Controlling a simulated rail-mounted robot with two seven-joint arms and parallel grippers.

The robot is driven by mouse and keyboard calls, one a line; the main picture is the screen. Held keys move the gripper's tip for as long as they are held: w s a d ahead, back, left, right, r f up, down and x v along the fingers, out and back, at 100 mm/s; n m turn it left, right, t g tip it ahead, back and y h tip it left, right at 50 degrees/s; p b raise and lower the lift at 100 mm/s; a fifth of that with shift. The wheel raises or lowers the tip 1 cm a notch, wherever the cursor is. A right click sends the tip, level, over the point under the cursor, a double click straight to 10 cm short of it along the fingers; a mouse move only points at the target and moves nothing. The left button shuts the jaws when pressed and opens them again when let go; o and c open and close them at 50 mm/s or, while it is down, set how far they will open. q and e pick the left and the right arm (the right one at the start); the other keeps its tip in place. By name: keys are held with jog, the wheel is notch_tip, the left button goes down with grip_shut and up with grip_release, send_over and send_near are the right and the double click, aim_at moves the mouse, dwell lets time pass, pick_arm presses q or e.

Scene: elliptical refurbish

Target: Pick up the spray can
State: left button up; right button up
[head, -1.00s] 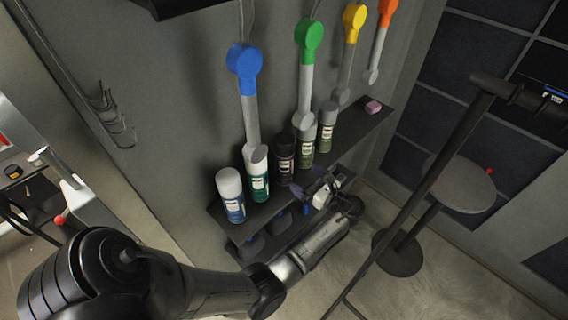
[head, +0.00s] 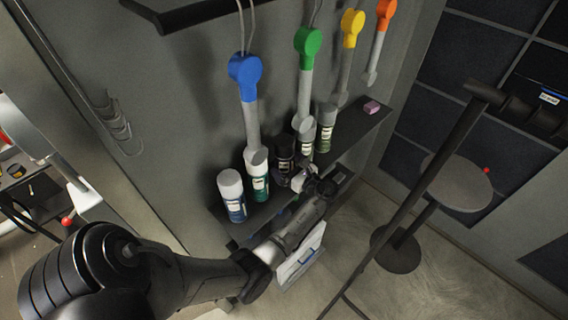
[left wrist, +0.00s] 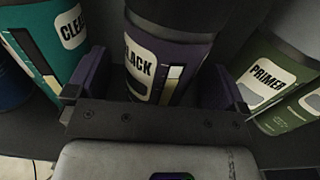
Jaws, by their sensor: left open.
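Several spray cans stand upright in a row on a dark wall shelf (head: 262,212). The dark can (head: 284,150), labelled BLACK (left wrist: 165,60) in the left wrist view, is near the middle. A teal can (head: 257,178), labelled CLEAR (left wrist: 60,35), stands to its left. A green can labelled PRIMER (left wrist: 280,85) stands to its right. My left gripper (head: 302,176) is at the shelf's front, by the black can. In the left wrist view its purple fingers (left wrist: 155,82) are open, one on each side of the black can. Contact cannot be told. My right gripper is out of view.
Coloured tools, one blue (head: 245,75), hang above. A dark pole crosses the right side, near a round stool (head: 458,185).

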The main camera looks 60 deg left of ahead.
aim_at(291, 152)
pick_arm(q)
jog(key=shift+c, duration=0.2)
jog(key=c, duration=1)
jog(key=shift+c, duration=0.2)
jog(key=shift+d+r, duration=0.1)
jog(key=shift+d+r, duration=0.1)
notch_tip(291, 152, up, 7)
jog(key=shift+r+b, duration=0.1)
jog(key=shift+b, duration=0.3)
jog(key=b+v, duration=0.3)
jog(key=v, duration=1.6)
jog(key=shift+d+f+b, duration=0.2)
jog(key=shift+d+b, duration=0.1)
jog(key=shift+d, duration=0.1)
